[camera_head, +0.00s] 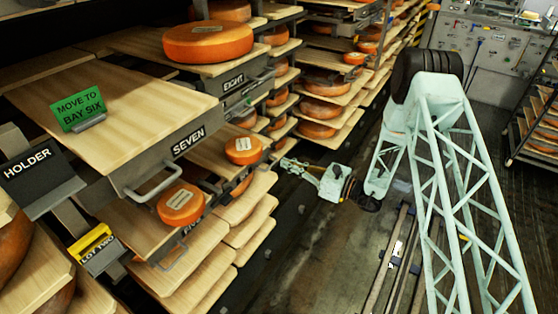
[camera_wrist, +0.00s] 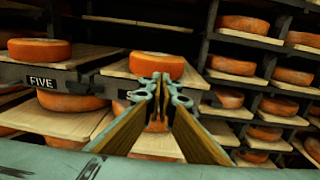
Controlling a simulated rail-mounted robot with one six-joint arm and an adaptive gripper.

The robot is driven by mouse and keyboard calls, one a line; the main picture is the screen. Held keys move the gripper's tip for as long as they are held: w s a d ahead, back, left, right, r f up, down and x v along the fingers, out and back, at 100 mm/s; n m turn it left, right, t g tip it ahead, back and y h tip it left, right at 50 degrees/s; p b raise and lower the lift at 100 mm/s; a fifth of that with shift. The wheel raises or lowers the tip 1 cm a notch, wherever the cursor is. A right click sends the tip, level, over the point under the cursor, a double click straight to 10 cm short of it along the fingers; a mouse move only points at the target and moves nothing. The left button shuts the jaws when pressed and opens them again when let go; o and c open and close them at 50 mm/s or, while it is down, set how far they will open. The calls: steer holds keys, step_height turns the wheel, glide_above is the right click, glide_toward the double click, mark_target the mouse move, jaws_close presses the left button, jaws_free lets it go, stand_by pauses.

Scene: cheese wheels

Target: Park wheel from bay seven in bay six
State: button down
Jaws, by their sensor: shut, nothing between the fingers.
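The board marked SEVEN (camera_head: 150,95) is pulled out and bears no wheel; a green card (camera_head: 78,108) reading MOVE TO BAY SIX stands on it. Below it, one orange wheel (camera_head: 181,203) sits on a lower board, and a smaller-looking orange wheel (camera_head: 243,150) sits farther along. My gripper (camera_head: 287,163) is over the aisle, apart from the shelves and pointing toward them. In the wrist view its fingers (camera_wrist: 163,80) are shut and empty. Beyond them an orange wheel (camera_wrist: 157,66) sits on a board whose label begins with S; the rest is hidden. The FIVE label (camera_wrist: 42,82) is left of it.
A wheel (camera_head: 208,42) sits on the board marked EIGHT (camera_head: 233,82). A HOLDER sign (camera_head: 38,178) and a yellow LOT TWO tag (camera_head: 92,247) are at left. Metal handles (camera_head: 155,185) jut out. Loaded racks line the aisle; its floor (camera_head: 320,245) is clear beside the rails.

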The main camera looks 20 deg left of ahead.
steer(key=shift+p+v, duration=0.3)
steer(key=shift+v, duration=1.8)
steer(key=shift+a, duration=0.1)
